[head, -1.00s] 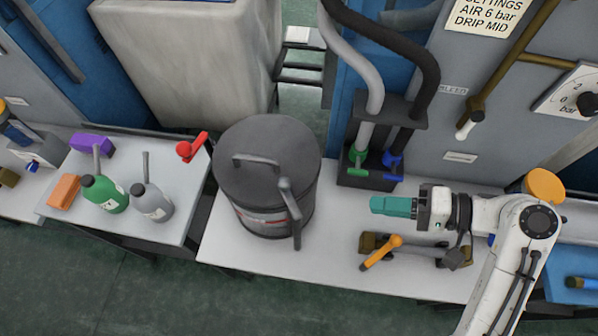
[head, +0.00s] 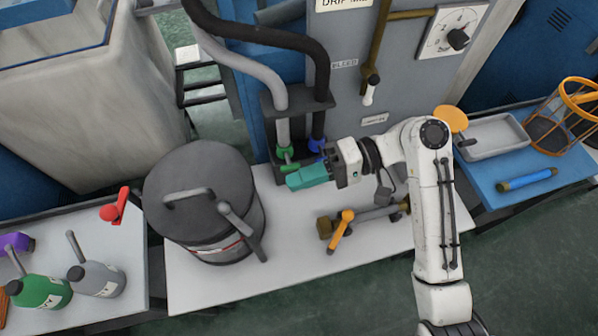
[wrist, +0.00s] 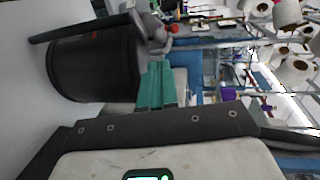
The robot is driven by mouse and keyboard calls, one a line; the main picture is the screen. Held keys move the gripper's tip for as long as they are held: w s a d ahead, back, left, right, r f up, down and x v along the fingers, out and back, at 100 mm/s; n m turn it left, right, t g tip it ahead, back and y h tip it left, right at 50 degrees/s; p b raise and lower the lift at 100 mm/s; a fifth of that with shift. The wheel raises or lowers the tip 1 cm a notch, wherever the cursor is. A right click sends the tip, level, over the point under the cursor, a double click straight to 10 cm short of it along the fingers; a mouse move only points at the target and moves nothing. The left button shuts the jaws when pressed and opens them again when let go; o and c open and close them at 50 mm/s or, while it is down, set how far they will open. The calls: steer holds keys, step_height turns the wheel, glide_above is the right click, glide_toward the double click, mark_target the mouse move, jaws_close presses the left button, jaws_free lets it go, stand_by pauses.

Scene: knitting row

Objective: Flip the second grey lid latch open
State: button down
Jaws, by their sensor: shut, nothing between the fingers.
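A dark grey round drum (head: 182,222) stands upright on the left of the white table, its lid (head: 190,172) on. A grey lever latch (head: 240,230) hangs at the lid's right front rim, its arm slanting down to the right. I cannot make out another grey latch on this drum. My gripper (head: 292,181), with teal fingers, is shut and empty to the right of the drum, pointing at it, apart from the latch. In the wrist view the teal fingers (wrist: 157,86) are together, and the drum (wrist: 95,66) appears sideways beside them.
Green-handled (head: 285,152) and blue-handled (head: 317,146) hose valves stand behind my gripper. An orange-handled valve (head: 341,228) lies in front of it. A red lever (head: 115,206) and grey (head: 97,277) and green (head: 40,290) bottles are left. The front table strip is clear.

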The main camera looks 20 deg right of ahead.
mark_target(233, 217)
steer(key=a+f+p, duration=0.2)
steer(key=a, duration=0.8)
steer(key=shift+a, duration=0.3)
steer(key=shift+w+a+f+n+g, duration=0.1)
steer(key=shift+a+n+g, duration=0.05)
steer(key=shift+n+g, duration=0.2)
